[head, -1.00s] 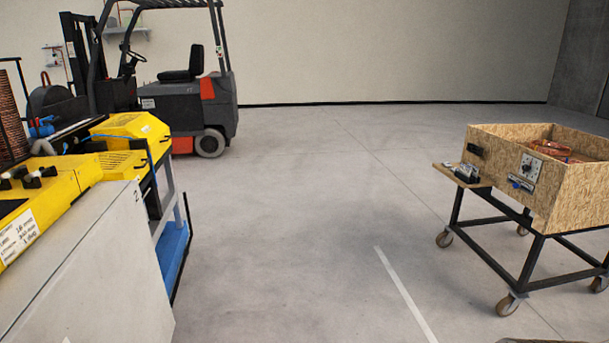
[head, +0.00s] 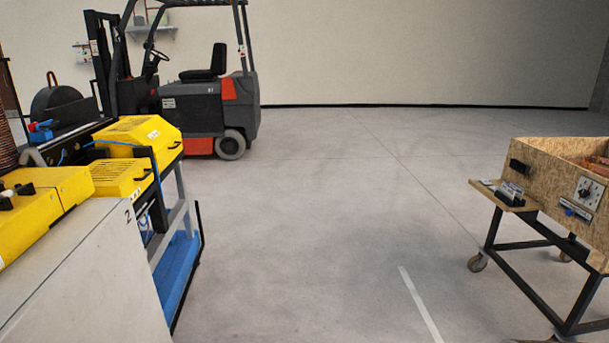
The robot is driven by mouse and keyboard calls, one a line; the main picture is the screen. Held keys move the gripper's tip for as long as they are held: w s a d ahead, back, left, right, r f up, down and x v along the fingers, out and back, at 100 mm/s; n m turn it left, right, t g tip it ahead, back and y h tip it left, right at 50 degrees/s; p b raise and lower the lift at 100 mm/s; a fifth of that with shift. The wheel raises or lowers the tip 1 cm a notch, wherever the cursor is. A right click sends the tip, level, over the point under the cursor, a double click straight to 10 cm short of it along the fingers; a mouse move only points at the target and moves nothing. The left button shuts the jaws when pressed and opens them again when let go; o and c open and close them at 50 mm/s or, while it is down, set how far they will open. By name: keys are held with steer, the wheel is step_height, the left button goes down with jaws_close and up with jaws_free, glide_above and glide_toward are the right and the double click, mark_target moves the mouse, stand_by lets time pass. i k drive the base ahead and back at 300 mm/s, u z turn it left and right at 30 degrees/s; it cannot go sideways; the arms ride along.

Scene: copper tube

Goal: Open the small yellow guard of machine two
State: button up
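Machine two (head: 75,275) stands at the left edge, a grey cabinet with a "2" near its upper corner. On top are several yellow covers. The nearest large yellow cover (head: 70,183) has black knobs. Behind it are a low slotted yellow cover (head: 118,177) with a black handle and a raised yellow cover (head: 138,133), also with a dark handle. All look closed. I cannot tell for sure which is the small guard. My gripper is not in view.
A forklift (head: 205,115) stands behind the machine. A wooden crate (head: 550,175) on a wheeled black frame (head: 520,285) stands at the right. The concrete floor (head: 320,220) between is clear. A blue tray (head: 178,275) juts low beside the machine.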

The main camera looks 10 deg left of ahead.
mark_target(117, 178)
steer(key=u, duration=0.3)
steer(key=i, duration=1.45)
steer(key=u, duration=0.95)
steer(key=i, duration=0.55)
steer(key=u, duration=0.7)
steer(key=i, duration=0.55)
steer(key=u, duration=0.75)
steer(key=i, duration=0.9)
steer(key=u, duration=0.1)
